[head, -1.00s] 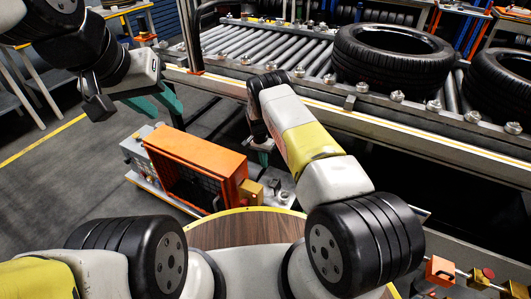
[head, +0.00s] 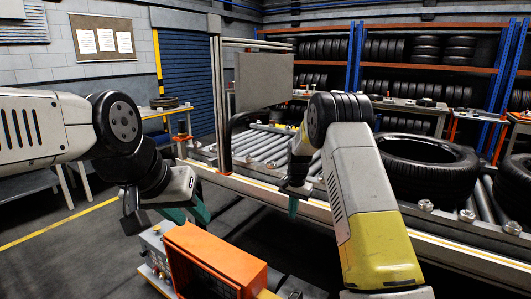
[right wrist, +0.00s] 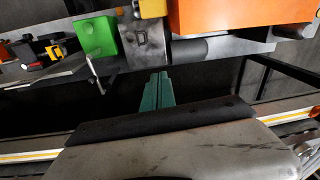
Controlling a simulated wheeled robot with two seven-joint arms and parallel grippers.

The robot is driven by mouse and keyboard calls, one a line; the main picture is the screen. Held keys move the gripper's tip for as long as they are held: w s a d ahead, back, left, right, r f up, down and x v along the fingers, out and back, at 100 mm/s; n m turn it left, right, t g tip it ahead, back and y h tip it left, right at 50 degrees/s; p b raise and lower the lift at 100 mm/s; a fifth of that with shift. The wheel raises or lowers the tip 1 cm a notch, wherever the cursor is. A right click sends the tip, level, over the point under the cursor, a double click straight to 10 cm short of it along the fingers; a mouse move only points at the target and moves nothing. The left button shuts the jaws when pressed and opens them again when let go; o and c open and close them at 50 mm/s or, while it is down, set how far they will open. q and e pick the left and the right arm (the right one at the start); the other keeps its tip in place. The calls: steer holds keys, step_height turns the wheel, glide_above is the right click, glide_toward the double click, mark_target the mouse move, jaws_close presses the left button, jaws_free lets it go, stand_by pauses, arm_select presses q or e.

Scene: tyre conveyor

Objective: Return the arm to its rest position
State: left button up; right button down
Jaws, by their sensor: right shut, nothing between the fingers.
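My right arm (head: 365,195) is raised in front of me, bent at a black joint, with its forearm hanging down beyond. My right gripper (head: 293,207) points down near the conveyor's front edge. In the right wrist view its two green fingers (right wrist: 155,92) lie together with nothing between them. My left gripper (head: 187,212) is at the left of the head view, beyond the orange box. Its green fingers stand apart and hold nothing visible; they are partly hidden by the wrist.
A roller conveyor (head: 262,146) runs along the back, carrying a large tyre (head: 425,165) and another tyre (head: 517,180) at right. An orange box (head: 215,262) stands below in front. Tyre racks (head: 430,70) line the back wall. Floor at left is clear.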

steer(key=s+d+r+n+t+y, duration=0.1)
steer(key=s+d+r, duration=0.1)
steer(key=s+r, duration=0.75)
steer(key=s+d+r+n+t+y, duration=0.1)
steer(key=s+r+n+t, duration=0.1)
steer(key=s+r, duration=0.8)
steer(key=s+r+n+t, duration=0.1)
steer(key=s+r, duration=0.2)
steer(key=s, duration=0.6)
steer(key=s+d+r+n+t, duration=0.1)
steer(key=s+r+n, duration=0.1)
steer(key=s, duration=0.8)
steer(key=shift+r, duration=0.4)
